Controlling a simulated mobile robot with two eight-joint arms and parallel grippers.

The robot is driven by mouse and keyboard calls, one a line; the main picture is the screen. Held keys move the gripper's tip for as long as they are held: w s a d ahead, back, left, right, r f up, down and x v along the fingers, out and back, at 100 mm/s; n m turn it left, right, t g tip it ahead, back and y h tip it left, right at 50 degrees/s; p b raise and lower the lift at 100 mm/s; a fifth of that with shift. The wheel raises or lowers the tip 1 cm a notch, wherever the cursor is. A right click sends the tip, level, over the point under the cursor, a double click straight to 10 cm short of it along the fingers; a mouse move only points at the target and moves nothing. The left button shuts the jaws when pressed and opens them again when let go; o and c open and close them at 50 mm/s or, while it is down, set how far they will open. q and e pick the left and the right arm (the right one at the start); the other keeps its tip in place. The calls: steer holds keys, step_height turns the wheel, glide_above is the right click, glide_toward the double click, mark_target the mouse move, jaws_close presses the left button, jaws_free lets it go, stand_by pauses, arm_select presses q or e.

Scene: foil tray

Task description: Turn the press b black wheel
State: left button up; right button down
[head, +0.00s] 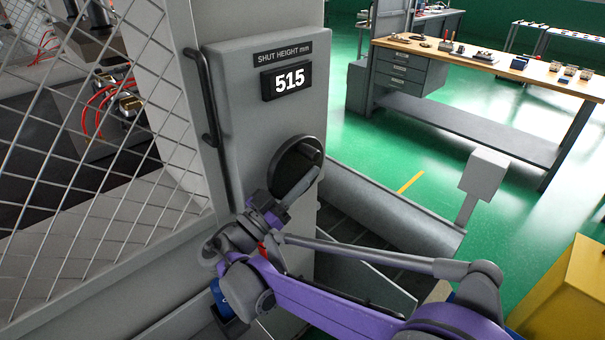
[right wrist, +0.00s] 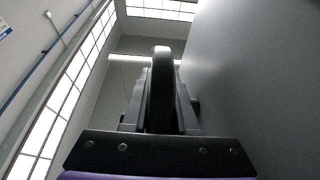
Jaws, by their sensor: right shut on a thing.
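In the right wrist view the black wheel (right wrist: 161,95) shows edge-on as a dark upright band between the two fingers. The fingers hide part of the wheel, and I cannot tell whether they hold its rim or a handle on it. My left gripper is not in view.
A wire mesh guard (head: 95,130) and a dark vertical handle (head: 203,100) stand left of the panel. A workbench (head: 480,62) stands behind on green floor.

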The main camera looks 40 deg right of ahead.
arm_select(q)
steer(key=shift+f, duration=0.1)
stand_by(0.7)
arm_select(e)
steer(key=shift+d+h+b, duration=0.25)
steer(key=shift+h+b, duration=0.35)
steer(key=shift+h, duration=0.3)
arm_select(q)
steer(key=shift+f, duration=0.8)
arm_select(e)
steer(key=shift+d+r+h, duration=0.1)
steer(key=shift+r+h, duration=0.2)
steer(key=shift+h, duration=0.6)
steer(key=c, duration=0.7)
jaws_free()
arm_select(q)
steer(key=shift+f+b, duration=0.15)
steer(key=shift+b, duration=0.2)
arm_select(e)
steer(key=v, duration=0.3)
steer(key=shift+w, duration=0.1)
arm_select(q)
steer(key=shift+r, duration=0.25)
arm_select(e)
steer(key=a, duration=0.8)
steer(key=s+a, duration=0.1)
steer(key=a, duration=0.3)
steer(key=shift+s, duration=0.1)
